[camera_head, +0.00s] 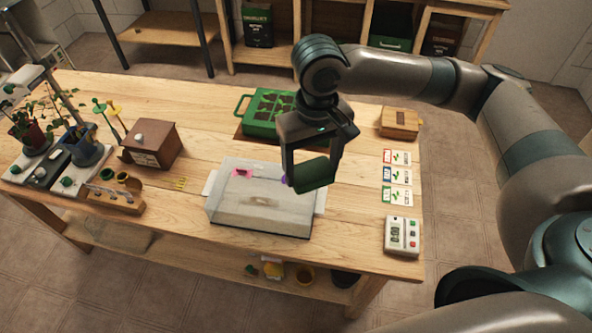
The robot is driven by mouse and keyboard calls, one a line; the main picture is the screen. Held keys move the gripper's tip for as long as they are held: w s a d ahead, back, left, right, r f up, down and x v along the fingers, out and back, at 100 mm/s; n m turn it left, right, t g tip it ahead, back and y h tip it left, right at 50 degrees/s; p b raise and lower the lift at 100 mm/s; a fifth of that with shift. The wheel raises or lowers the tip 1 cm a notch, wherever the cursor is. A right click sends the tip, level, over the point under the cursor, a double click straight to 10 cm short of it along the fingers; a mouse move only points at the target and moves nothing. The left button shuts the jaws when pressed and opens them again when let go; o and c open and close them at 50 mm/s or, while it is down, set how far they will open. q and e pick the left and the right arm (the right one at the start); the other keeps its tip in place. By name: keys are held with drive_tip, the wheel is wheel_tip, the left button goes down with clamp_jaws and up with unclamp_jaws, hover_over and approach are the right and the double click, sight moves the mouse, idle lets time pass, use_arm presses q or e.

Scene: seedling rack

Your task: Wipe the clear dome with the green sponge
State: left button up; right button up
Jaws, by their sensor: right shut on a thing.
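The clear dome (262,205) sits on the wooden table, a boxy see-through cover with a hazy, whitish surface. A pink patch shows at its back left and a small purple spot at its right, near my gripper. My right gripper (311,178) is shut on the green sponge (314,174), a dark green block between its fingers. The sponge is at the dome's right back corner in the picture; I cannot tell whether it touches the dome. My left gripper is not in view.
A green seedling tray (262,128) stands behind the dome. A brown wooden box (152,144) and potted plants are to the left. Picture cards (397,175), a white timer (402,236) and a small wooden box (400,123) are to the right. Bare table lies between dome and cards.

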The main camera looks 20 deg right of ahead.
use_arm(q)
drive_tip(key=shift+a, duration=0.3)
use_arm(e)
drive_tip(key=shift+a, duration=0.1)
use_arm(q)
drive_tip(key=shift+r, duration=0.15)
use_arm(e)
drive_tip(key=shift+w, duration=0.1)
drive_tip(key=n, duration=0.1)
drive_tip(key=w+a+n+p, duration=0.1)
drive_tip(key=n, duration=0.1)
drive_tip(key=n+p, duration=0.1)
drive_tip(key=shift+w+a+f, duration=0.2)
drive_tip(key=shift+a+f, duration=0.05)
drive_tip(key=shift+f, duration=0.1)
drive_tip(key=w+a+f+n+p, duration=0.1)
drive_tip(key=n+p, duration=0.1)
drive_tip(key=n, duration=0.3)
use_arm(q)
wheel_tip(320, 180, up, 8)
drive_tip(key=p, duration=0.4)
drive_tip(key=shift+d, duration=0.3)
use_arm(e)
drive_tip(key=n, duration=1.1)
hover_over(281, 206)
wheel_tip(281, 206, down, 4)
drive_tip(key=shift+f, duration=0.2)
drive_tip(key=shift+f, duration=0.1)
